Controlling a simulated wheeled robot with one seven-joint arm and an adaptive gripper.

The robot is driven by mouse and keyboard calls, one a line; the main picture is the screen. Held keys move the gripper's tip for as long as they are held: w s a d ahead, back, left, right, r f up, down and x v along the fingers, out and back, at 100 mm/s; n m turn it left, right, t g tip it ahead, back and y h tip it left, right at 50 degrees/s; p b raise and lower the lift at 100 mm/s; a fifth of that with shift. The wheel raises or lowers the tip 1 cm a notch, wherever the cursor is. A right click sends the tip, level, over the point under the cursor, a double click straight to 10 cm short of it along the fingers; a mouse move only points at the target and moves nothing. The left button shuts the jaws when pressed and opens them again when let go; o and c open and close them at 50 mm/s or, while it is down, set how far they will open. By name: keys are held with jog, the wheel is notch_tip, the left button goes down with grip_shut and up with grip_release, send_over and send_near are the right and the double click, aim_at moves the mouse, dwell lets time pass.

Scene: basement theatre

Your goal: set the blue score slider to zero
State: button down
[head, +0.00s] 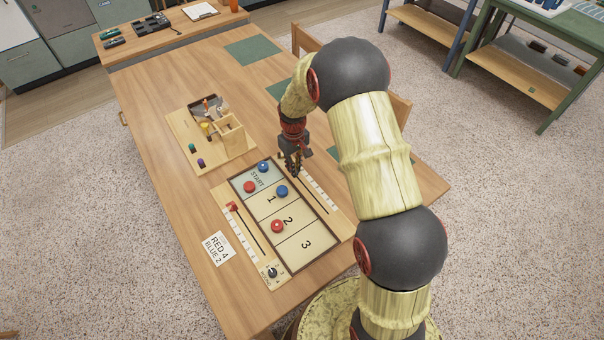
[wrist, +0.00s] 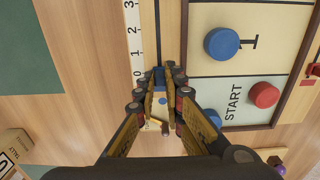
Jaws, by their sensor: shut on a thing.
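The blue score slider (wrist: 159,74) shows between my fingertips in the wrist view. It sits in its dark groove beside the printed 0, at the low end of a white scale (wrist: 134,42) marked with numbers. My gripper (wrist: 160,86) is closed around it, with a finger on each side hiding part of it. In the head view my gripper (head: 296,172) points down at the far end of the right-hand scale (head: 322,192), and the slider itself is hard to make out there.
The game board (head: 287,215) holds red and blue pucks. A red slider (head: 232,206) is on its left scale, and a dial (head: 272,271) is at its near end. A card (head: 217,247) reads RED 4, BLUE 2. A wooden tray (head: 180,130) with small parts lies beyond.

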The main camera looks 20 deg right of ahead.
aim_at(297, 180)
jog(key=shift+w, duration=0.3)
jog(key=c, duration=1.9)
grip_release()
jog(key=shift+r, duration=0.1)
notch_tip(297, 180, up, 12)
jog(key=shift+f, duration=0.15)
jog(key=shift+s+a+r+m+t, duration=0.35)
jog(key=shift+s+a+r+t, duration=0.65)
jog(key=shift+s+r, duration=3.4)
jog(key=shift+s+a+r+m+t, duration=0.4)
jog(key=shift+s+a+r+t, duration=0.6)
jog(key=shift+s+r, duration=3.45)
jog(key=shift+s+a+r+m+t, duration=0.35)
jog(key=shift+s+a+r+t, duration=1.25)
jog(key=shift+s, duration=5)
